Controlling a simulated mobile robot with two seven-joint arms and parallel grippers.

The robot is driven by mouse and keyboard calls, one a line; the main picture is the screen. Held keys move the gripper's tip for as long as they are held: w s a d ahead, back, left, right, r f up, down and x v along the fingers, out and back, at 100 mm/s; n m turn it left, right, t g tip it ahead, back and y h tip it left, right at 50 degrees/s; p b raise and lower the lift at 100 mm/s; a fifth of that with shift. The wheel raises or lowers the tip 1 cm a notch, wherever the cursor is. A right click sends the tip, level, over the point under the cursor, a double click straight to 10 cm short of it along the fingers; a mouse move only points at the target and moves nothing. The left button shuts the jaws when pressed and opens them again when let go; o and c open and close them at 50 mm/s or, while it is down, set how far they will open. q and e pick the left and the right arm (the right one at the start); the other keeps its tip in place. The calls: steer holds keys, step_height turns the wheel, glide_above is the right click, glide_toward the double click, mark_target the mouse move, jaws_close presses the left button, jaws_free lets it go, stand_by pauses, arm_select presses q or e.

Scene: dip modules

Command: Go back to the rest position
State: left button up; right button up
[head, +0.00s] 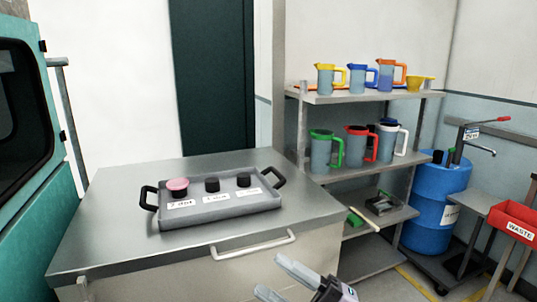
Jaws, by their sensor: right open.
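My right gripper (269,275) shows at the bottom middle, in front of the metal cabinet. Its two pale fingers are apart and nothing is between them. My left gripper is out of view. A grey tray (229,211) with black handles at both ends sits on the cabinet top, behind and to the left of the right gripper and apart from it. On the tray are a pink-topped round piece (177,185) and two smaller black pieces (212,184), with white labels in front of them.
The steel cabinet top (110,235) is bare around the tray; a bar handle (255,244) juts from its front. A shelf rack (350,97) with several coloured jugs stands to the right. Beyond are a blue drum (433,205) and a red waste bin (514,222). A teal machine (40,200) stands left.

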steer(key=s+d+f+m+t+h, duration=0.1)
steer(key=d+f+m+t+h, duration=0.3)
steer(key=d+f+m+h, duration=0.4)
steer(key=d+f+m+t+h, duration=0.4)
steer(key=f+m+h, duration=0.3)
steer(key=f+m, duration=0.35)
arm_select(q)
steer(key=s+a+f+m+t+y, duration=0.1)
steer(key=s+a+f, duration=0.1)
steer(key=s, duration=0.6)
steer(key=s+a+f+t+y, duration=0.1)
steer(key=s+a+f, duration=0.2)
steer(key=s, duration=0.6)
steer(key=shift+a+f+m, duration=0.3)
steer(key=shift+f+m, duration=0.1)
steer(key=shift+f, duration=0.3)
arm_select(e)
steer(key=s+d+f+m+g+h, duration=0.2)
steer(key=s+d+f+g, duration=0.1)
steer(key=s+f, duration=0.3)
steer(key=s+d+f+m+g+h, duration=0.2)
steer(key=s+d+f+m+g, duration=0.1)
steer(key=s+f, duration=0.4)
steer(key=shift+s+d+f, duration=0.15)
steer(key=shift+d+f, duration=0.05)
steer(key=shift+f, duration=0.35)
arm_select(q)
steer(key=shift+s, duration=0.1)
